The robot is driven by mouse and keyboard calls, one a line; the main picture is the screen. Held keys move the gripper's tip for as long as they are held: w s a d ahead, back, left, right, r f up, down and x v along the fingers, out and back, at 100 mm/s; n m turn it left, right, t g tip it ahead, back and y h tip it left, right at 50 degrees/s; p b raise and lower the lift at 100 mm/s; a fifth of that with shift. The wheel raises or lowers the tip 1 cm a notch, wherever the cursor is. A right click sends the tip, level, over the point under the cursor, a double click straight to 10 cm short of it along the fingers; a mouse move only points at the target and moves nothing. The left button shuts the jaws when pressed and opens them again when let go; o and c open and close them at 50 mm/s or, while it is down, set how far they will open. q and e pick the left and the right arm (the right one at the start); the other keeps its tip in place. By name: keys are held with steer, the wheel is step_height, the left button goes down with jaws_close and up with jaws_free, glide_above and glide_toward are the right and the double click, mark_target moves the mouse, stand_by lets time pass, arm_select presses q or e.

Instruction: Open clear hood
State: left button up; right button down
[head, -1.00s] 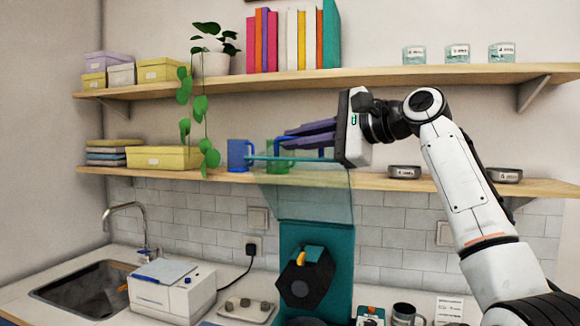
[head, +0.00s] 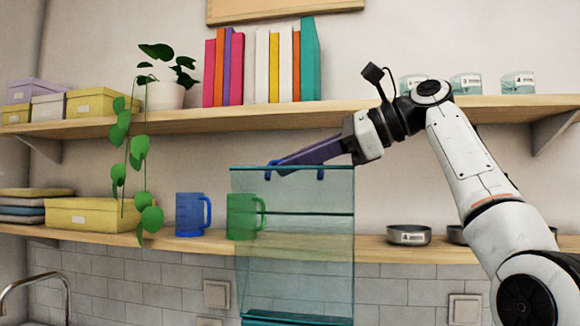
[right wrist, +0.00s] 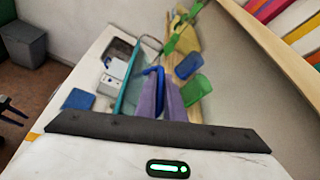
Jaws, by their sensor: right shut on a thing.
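The clear hood (head: 295,270) is a see-through teal panel, swung up and standing nearly upright in front of the lower shelf. A blue handle (head: 320,174) runs along its top edge. My right gripper (head: 283,166) reaches in from the right at that top edge, its purple fingers shut on the handle. In the right wrist view the fingers (right wrist: 165,100) lie on both sides of the blue handle (right wrist: 160,76), beside the teal hood panel (right wrist: 128,92). The hood's lower part is cut off in the head view. My left gripper is not in view.
The lower shelf (head: 395,252) behind the hood holds a blue mug (head: 190,214), a green mug (head: 243,216) and dark bowls (head: 409,235). The upper shelf (head: 400,110) holds books, a trailing plant (head: 138,150) and jars. A sink faucet (head: 35,278) is at lower left.

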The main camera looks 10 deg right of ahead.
steer(key=shift+w+f, duration=0.1)
steer(key=shift+f, duration=0.1)
steer(key=c, duration=1.9)
jaws_free()
steer(key=shift+o, duration=0.2)
step_height(320, 180, up, 4)
glide_above(352, 179)
steer(key=w, duration=0.1)
steer(key=shift+w+d+f+b, duration=0.1)
steer(key=shift+w+d+b, duration=0.1)
steer(key=shift+b, duration=0.25)
steer(key=shift+f, duration=0.1)
